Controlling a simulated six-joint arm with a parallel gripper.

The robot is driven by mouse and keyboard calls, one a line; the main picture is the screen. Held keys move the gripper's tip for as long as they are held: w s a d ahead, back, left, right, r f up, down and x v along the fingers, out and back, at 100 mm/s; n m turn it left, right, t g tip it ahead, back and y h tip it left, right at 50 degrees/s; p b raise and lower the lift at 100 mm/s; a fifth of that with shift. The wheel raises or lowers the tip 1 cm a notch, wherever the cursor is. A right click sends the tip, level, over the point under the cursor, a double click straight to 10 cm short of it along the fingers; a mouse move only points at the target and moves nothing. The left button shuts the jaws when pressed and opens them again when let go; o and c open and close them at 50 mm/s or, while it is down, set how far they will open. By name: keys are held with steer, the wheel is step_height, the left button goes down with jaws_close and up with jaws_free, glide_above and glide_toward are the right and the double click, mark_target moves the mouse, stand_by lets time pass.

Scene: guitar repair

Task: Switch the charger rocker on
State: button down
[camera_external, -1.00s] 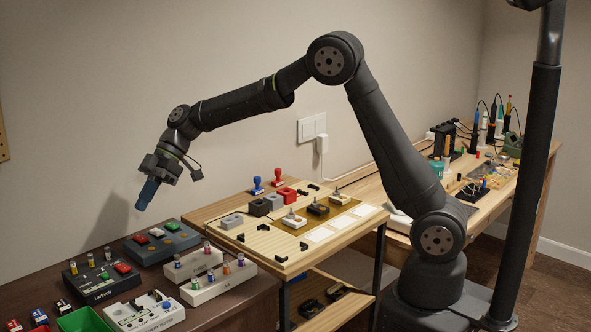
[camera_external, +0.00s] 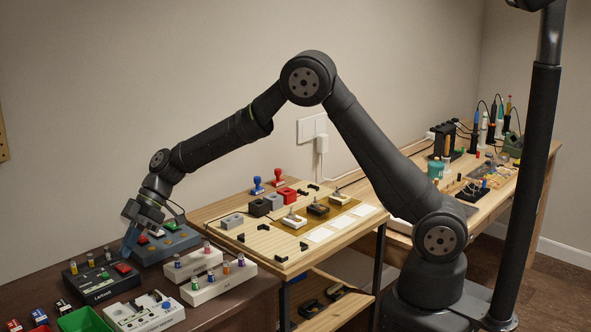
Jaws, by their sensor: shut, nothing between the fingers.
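A dark charger box (camera_external: 88,291) with lettering on its front stands at the lower left. Small upright cells are at its back, and a green piece and a red rocker (camera_external: 122,268) are on its top. I cannot tell which way the rocker is tipped. My gripper (camera_external: 129,254) is shut and empty, pointing down just above and behind the red rocker. I cannot tell whether the fingertips touch it. The gripper partly hides the left end of a blue-grey box (camera_external: 178,244) with coloured switches behind the charger.
A pale box (camera_external: 150,312) with a blue knob stands in front of the charger. White racks (camera_external: 219,283) with small cells are to the right. A green bin (camera_external: 82,320) is at the front left. A wooden board (camera_external: 262,240) with parts lies further right.

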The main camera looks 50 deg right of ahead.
steer(key=shift+s+f, duration=0.15)
steer(key=shift+f, duration=0.9)
steer(key=shift+s+f+t, duration=0.2)
steer(key=shift+f+t, duration=0.05)
steer(key=shift+t, duration=0.05)
steer(key=shift+w, duration=0.15)
steer(key=shift+w+r, duration=0.2)
steer(key=shift+w, duration=0.5)
steer(key=shift+r, duration=0.1)
